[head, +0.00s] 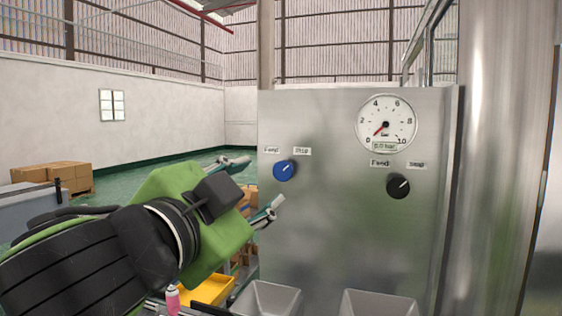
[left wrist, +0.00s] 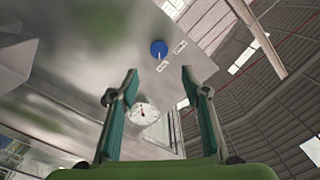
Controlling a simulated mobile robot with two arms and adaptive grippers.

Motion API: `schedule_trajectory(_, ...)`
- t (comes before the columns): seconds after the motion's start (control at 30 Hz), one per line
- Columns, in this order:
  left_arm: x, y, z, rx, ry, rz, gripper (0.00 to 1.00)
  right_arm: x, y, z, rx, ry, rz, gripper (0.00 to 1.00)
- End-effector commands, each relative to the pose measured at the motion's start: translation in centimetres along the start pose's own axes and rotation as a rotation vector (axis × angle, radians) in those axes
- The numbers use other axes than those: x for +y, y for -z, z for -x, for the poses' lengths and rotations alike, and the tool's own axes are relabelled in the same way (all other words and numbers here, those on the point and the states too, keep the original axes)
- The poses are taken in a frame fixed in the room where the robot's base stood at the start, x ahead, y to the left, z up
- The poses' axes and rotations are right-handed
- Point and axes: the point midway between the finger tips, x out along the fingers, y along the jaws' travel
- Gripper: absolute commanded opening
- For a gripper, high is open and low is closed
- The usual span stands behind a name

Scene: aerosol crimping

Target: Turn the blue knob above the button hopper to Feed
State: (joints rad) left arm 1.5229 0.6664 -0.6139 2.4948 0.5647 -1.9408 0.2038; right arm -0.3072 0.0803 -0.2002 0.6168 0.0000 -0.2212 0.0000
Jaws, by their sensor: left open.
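The blue knob (head: 284,171) sits on the upright steel panel (head: 330,235), below the labels Feed (head: 271,150) and Stop (head: 302,151). Its white mark points up and right, toward Stop. My left gripper (head: 261,182) is open and empty, to the left of the knob and not visibly touching it. In the left wrist view the blue knob (left wrist: 158,48) shows beyond the gap between the open fingers (left wrist: 159,74). My right gripper is in neither view.
A black knob (head: 398,186) with Feed and Stop labels sits to the right, below a round pressure gauge (head: 386,124). Two grey bins (head: 267,299) (head: 379,302) stand below the panel. A yellow tray (head: 207,290) and a pink can (head: 172,300) are at lower left.

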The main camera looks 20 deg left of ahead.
Motion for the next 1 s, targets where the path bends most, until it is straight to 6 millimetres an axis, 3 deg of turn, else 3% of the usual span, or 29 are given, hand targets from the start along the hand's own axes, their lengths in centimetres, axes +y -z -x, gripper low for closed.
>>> schedule_trajectory(0.03,-0.2,0.2,-0.8,-0.006,-0.005,0.0,0.42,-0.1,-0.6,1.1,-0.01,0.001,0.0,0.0)
schedule_trajectory(0.17,-0.2,0.0,-3.8,-0.009,-0.002,-0.001,0.42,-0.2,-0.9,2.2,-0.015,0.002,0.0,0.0)
schedule_trajectory(0.5,-0.2,0.1,-9.9,-0.003,-0.001,0.0,0.42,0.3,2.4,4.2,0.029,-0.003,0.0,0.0)
schedule_trajectory(0.7,-0.1,0.0,-11.3,-0.001,0.0,0.0,0.42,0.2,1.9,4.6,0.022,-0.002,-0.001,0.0)
schedule_trajectory(0.97,0.0,-0.1,-11.4,0.0,0.0,0.0,0.42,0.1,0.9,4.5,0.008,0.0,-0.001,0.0)
schedule_trajectory(1.0,0.0,-0.1,-11.4,0.0,0.0,0.0,0.37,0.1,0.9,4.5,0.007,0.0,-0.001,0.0)
